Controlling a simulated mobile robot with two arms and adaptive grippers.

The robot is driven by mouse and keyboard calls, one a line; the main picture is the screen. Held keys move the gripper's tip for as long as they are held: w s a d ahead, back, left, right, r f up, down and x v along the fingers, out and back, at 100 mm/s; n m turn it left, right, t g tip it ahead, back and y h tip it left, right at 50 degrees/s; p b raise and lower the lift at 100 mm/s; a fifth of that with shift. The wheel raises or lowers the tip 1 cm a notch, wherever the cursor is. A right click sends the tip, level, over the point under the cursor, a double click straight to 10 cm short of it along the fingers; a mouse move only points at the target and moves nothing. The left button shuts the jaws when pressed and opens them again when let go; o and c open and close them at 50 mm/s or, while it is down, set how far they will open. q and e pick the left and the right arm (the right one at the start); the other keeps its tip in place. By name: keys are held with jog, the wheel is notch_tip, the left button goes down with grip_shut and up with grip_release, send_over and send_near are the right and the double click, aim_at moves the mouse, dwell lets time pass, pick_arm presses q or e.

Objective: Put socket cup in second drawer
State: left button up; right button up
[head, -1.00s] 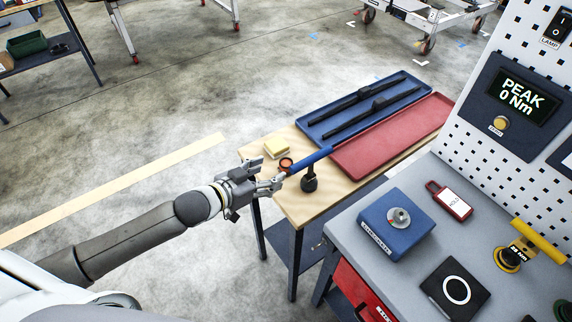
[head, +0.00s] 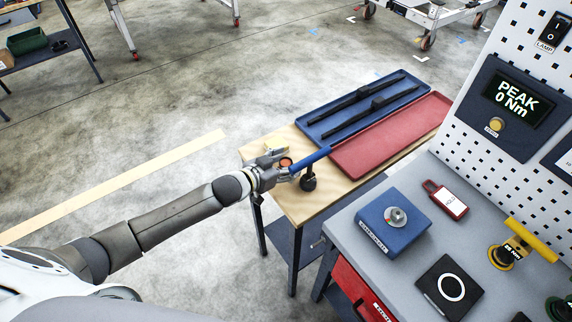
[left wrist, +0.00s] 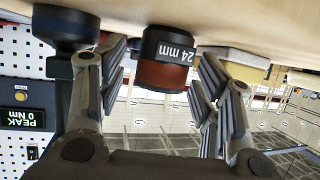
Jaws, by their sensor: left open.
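The socket cup (head: 286,162), dark with an orange-brown band, stands on the wooden side table. In the left wrist view the cup (left wrist: 163,75) shows a "24 mm" label and sits between the two open fingers, with gaps on both sides. My left gripper (head: 283,172) is open at the table's near left corner, right at the cup; it also shows in the left wrist view (left wrist: 163,88). A red drawer (head: 352,289) shows under the grey bench, cut by the lower edge; I cannot tell which drawer it is. My right gripper is out of view.
A yellow block (left wrist: 235,62) is on the other side. Blue (head: 345,130) and red (head: 365,157) trays lie behind. The grey bench (head: 405,265) holds several items.

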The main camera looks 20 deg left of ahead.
pick_arm(q)
jog(key=shift+c, duration=0.3)
jog(key=c, duration=1.2)
jog(key=shift+r, duration=0.1)
